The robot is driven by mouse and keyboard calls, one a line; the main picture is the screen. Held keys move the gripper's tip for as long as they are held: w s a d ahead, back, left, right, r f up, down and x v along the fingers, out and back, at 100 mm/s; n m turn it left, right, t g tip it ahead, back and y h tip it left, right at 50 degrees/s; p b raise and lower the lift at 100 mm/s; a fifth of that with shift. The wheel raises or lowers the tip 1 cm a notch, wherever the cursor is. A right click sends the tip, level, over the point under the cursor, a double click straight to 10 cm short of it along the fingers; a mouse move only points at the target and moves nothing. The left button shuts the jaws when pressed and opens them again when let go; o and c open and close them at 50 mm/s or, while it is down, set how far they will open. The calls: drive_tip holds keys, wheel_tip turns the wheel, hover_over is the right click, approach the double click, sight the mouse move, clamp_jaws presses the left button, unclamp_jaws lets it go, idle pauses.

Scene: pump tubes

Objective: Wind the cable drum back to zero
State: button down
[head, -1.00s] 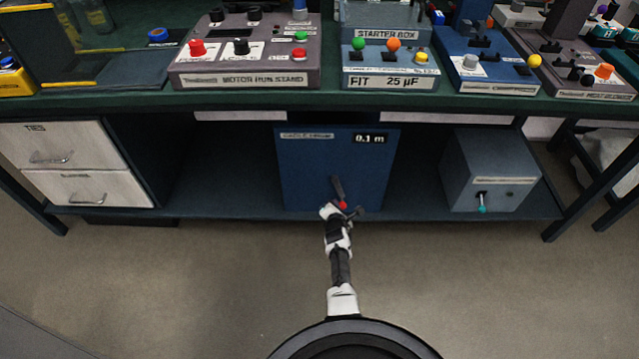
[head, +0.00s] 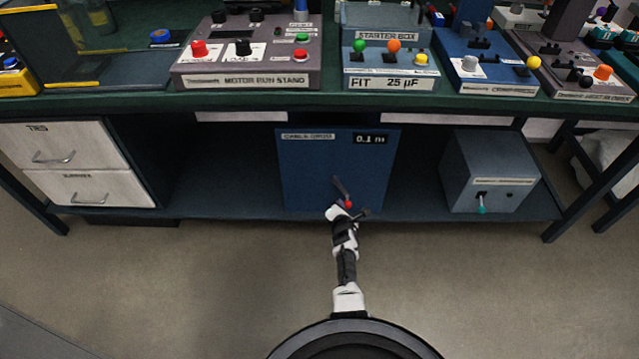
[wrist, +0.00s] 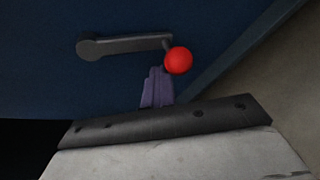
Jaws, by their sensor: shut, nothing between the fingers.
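The cable drum (head: 300,165) is a blue box on the low shelf under the bench. Its display (head: 370,139) reads 0.1 m. A dark crank arm (head: 341,187) with a red knob (head: 348,204) is on its front, the knob at the lower end. In the wrist view, the crank arm (wrist: 120,44) lies nearly level, with the red knob (wrist: 179,60) at its right end. My gripper (wrist: 158,75) is shut and empty, its purple-grey fingers just below and left of the knob. I cannot tell whether they touch it. In the head view my gripper (head: 350,211) is small and partly hidden.
A grey box (head: 485,175) with a teal-tipped lever stands to the right on the shelf. White drawers (head: 75,165) are at the left. The bench edge (head: 250,102) overhangs the drum. Free shelf and open floor (head: 180,275) lie around my arm.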

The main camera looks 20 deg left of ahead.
sight(351, 204)
drive_tip(key=shift+h, duration=0.3)
drive_tip(key=f, duration=0.1)
drive_tip(key=s+d+f, duration=0.1)
drive_tip(key=d+f, duration=0.1)
drive_tip(key=shift+s+d, duration=0.2)
drive_tip(key=shift+s, duration=0.05)
drive_tip(key=shift+d, duration=0.15)
drive_tip(key=shift+w+d+r+p, duration=0.1)
drive_tip(key=shift+w+r+p, duration=0.3)
drive_tip(key=shift+r+p, duration=0.25)
drive_tip(key=shift+w+d+r+p, duration=0.1)
drive_tip(key=shift+w+r+p, duration=0.35)
drive_tip(key=shift+r, duration=0.35)
drive_tip(key=shift+w+d+r+p, duration=0.1)
drive_tip(key=shift+w+r+p, duration=0.25)
drive_tip(key=shift+r+p, duration=0.3)
